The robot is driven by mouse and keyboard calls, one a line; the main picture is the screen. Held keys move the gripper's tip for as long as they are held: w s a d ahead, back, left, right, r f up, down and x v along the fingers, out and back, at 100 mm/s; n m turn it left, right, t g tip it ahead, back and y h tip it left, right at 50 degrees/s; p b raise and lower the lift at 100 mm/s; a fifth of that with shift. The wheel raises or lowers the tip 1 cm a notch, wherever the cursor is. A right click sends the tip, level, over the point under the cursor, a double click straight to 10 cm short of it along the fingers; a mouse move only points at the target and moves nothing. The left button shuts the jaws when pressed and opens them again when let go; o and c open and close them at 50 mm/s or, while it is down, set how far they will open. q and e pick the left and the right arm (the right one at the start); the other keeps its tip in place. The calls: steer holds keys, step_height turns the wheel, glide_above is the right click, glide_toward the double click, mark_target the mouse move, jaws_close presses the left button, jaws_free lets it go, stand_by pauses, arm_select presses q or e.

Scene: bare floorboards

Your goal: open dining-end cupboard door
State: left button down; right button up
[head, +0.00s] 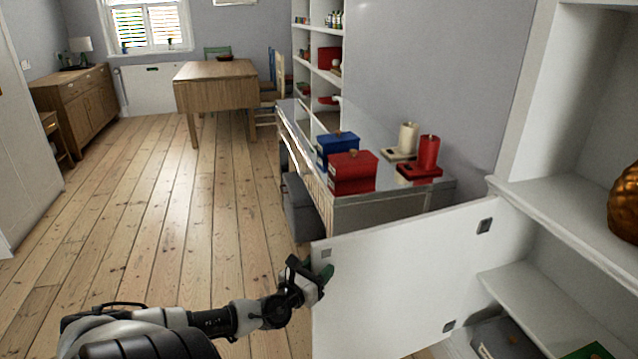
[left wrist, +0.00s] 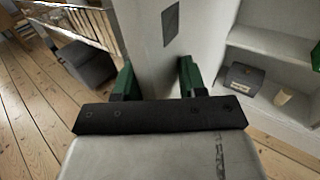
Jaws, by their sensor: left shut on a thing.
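The white cupboard door (head: 400,285) stands swung wide open from the white shelf unit at the right, in the head view. My left gripper (head: 312,275) is shut on the door's free edge. In the left wrist view the green fingers of my left gripper (left wrist: 156,77) lie on either side of the door (left wrist: 150,35), with a dark plate on its face. The cupboard's inside shows, with a shelf (head: 550,305) and a dark box (head: 505,340) low down. My right gripper is not in view.
A bench-like white unit (head: 380,213) stands behind the door, carrying a red box (head: 351,172), a blue box (head: 335,146) and two candle-like holders. A grey box (left wrist: 82,66) is beside it on the floor. Floorboards (head: 150,220) are clear to the left, toward a wooden table (head: 215,85).

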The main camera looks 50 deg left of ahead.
arm_select(q)
steer(key=shift+w+a+r, duration=0.1)
steer(key=shift+w+r, duration=0.05)
steer(key=shift+r, duration=0.15)
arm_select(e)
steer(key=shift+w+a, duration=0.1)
arm_select(q)
steer(key=c, duration=1)
jaws_free()
steer(key=shift+w, duration=0.2)
steer(key=shift+c, duration=0.2)
steer(key=shift+w+d+f, duration=0.1)
steer(key=shift+d+f, duration=0.05)
steer(key=shift+d, duration=0.05)
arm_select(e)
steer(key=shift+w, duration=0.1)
arm_select(q)
steer(key=shift+s+f, duration=0.1)
steer(key=shift+s, duration=0.3)
steer(key=v, duration=1)
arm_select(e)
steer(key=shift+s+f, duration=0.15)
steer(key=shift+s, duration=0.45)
